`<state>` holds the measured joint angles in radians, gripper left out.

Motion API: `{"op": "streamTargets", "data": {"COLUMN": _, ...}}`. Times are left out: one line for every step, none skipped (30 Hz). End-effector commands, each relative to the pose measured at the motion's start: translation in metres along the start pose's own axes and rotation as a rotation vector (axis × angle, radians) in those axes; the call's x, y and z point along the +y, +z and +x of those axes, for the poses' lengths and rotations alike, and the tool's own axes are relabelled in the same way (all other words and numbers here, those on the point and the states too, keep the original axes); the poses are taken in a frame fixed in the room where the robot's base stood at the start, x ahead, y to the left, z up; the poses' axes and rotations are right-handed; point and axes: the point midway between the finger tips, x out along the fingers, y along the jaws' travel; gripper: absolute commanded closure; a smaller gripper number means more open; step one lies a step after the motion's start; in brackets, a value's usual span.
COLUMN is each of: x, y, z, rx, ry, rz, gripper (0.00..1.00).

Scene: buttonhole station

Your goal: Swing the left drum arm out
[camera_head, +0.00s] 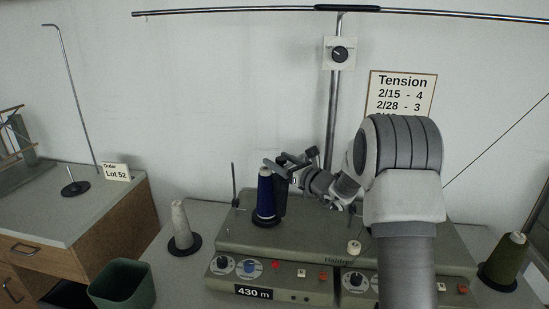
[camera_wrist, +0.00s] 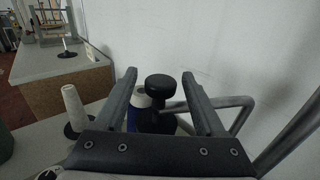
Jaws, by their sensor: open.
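The left drum arm shows in the wrist view as a grey bent rod (camera_wrist: 228,101) running from the right to a black drum with a round knob on top (camera_wrist: 160,84). My gripper (camera_wrist: 160,76) is open, with the drum's knob between its two fingers and a gap on each side; I see no contact. In the head view my gripper (camera_head: 277,162) is above the machine's left half, beside a dark upright drum (camera_head: 281,196). The drum stands against the blue thread cone (camera_head: 265,194). My arm hides the machine's right part and any drum arm there.
A grey cone (camera_head: 181,223) stands left of the machine (camera_head: 310,238), an olive cone (camera_head: 503,260) right of it. A green bin (camera_head: 122,285) is in front at left. A thin upright rod (camera_head: 234,185) stands left of the blue cone. The wall is close behind.

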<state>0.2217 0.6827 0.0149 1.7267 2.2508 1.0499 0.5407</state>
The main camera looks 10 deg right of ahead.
Motion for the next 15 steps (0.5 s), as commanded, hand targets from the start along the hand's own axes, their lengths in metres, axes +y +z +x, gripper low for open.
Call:
{"op": "streamTargets", "data": {"x": 0.0, "y": -0.001, "z": 0.007, "rx": 0.001, "ry": 0.002, "rz": 0.0, "gripper": 0.28}}
{"op": "streamTargets", "data": {"x": 0.0, "y": 0.0, "z": 0.011, "rx": 0.001, "ry": 0.002, "rz": -0.001, "gripper": 0.28}}
{"op": "streamTargets", "data": {"x": 0.0, "y": 0.0, "z": 0.014, "rx": 0.001, "ry": 0.001, "rz": -0.002, "gripper": 0.28}}
{"op": "streamTargets", "data": {"x": 0.0, "y": 0.0, "z": 0.017, "rx": 0.001, "ry": 0.001, "rz": -0.002, "gripper": 0.28}}
{"op": "streamTargets", "data": {"x": 0.0, "y": 0.0, "z": 0.019, "rx": 0.001, "ry": 0.001, "rz": -0.002, "gripper": 0.28}}
{"op": "streamTargets", "data": {"x": 0.0, "y": 0.0, "z": 0.021, "rx": 0.001, "ry": 0.0, "rz": -0.002, "gripper": 0.28}}
{"op": "streamTargets", "data": {"x": 0.0, "y": -0.001, "z": 0.022, "rx": 0.001, "ry": 0.0, "rz": -0.001, "gripper": 0.28}}
{"op": "streamTargets", "data": {"x": 0.0, "y": -0.001, "z": 0.023, "rx": 0.001, "ry": 0.0, "rz": -0.001, "gripper": 0.28}}
{"op": "streamTargets", "data": {"x": 0.0, "y": -0.001, "z": 0.024, "rx": 0.001, "ry": 0.0, "rz": -0.001, "gripper": 0.28}}
{"op": "streamTargets", "data": {"x": 0.0, "y": -0.001, "z": 0.024, "rx": 0.001, "ry": 0.0, "rz": -0.001, "gripper": 0.28}}
{"op": "streamTargets", "data": {"x": 0.0, "y": -0.001, "z": 0.024, "rx": 0.001, "ry": 0.0, "rz": -0.001, "gripper": 0.28}}
{"op": "streamTargets", "data": {"x": 0.0, "y": 0.0, "z": 0.024, "rx": 0.001, "ry": 0.0, "rz": -0.001, "gripper": 0.28}}
{"op": "streamTargets", "data": {"x": 0.0, "y": 0.0, "z": 0.024, "rx": 0.001, "ry": 0.0, "rz": -0.001, "gripper": 0.28}}
{"op": "streamTargets", "data": {"x": 0.0, "y": 0.0, "z": 0.024, "rx": 0.001, "ry": 0.0, "rz": -0.001, "gripper": 0.28}}
{"op": "streamTargets", "data": {"x": 0.0, "y": 0.0, "z": 0.024, "rx": 0.001, "ry": 0.0, "rz": -0.001, "gripper": 0.28}}
